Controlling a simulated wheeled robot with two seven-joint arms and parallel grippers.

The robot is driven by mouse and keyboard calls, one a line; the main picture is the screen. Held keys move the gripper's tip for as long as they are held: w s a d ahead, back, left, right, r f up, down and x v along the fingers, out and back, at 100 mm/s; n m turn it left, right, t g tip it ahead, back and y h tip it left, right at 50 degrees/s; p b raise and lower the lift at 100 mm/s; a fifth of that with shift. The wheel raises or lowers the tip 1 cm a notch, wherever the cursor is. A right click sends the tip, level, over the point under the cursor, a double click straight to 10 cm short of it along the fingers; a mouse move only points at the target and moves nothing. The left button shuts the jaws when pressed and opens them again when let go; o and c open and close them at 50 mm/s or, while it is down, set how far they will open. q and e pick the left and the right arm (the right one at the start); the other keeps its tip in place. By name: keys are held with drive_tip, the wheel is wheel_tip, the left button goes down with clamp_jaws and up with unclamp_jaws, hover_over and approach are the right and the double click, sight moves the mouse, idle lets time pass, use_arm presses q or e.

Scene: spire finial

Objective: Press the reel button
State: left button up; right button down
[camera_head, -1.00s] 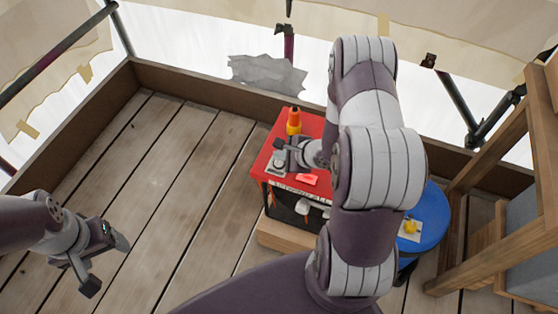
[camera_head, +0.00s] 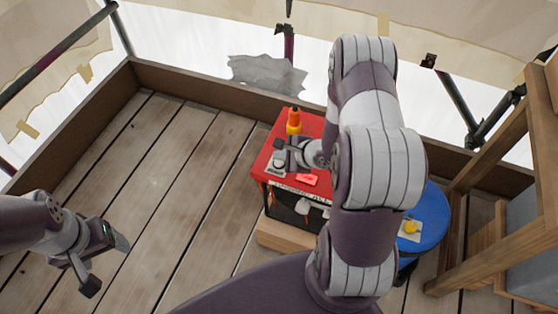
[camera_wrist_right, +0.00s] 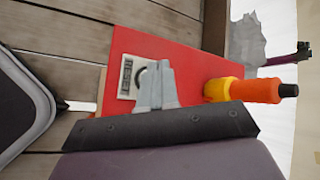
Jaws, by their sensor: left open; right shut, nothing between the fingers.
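A small pale panel with dark lettering (camera_wrist_right: 130,77) lies on the red tabletop (camera_wrist_right: 185,62), beside the fingers of my right gripper (camera_wrist_right: 157,85). In the head view the panel (camera_head: 275,167) shows near the left edge of the red top (camera_head: 318,127). The right gripper (camera_head: 282,155) is shut and empty over the panel, hiding part of it. Any button is partly or wholly hidden, and I cannot tell whether the fingers touch it. My left gripper (camera_head: 106,265) is open and empty above the planks at lower left.
An orange and yellow bottle (camera_head: 294,121) stands on the red top behind the right gripper; the wrist view shows it to the right of the fingers. A blue round stool (camera_head: 432,222) holds a yellow item (camera_head: 410,227). Wooden framing (camera_head: 500,170) stands at right. The planks at left are clear.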

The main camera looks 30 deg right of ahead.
sight(281, 164)
drive_tip(key=shift+f, duration=0.15)
drive_tip(key=shift+f, duration=0.25)
drive_tip(key=shift+f, duration=0.45)
idle(0.6)
idle(0.4)
drive_tip(key=shift+r+p, duration=0.8)
drive_tip(key=shift+p, duration=0.45)
drive_tip(key=shift+r, duration=0.1)
wheel_tip(281, 164, up, 5)
drive_tip(key=p, duration=0.6)
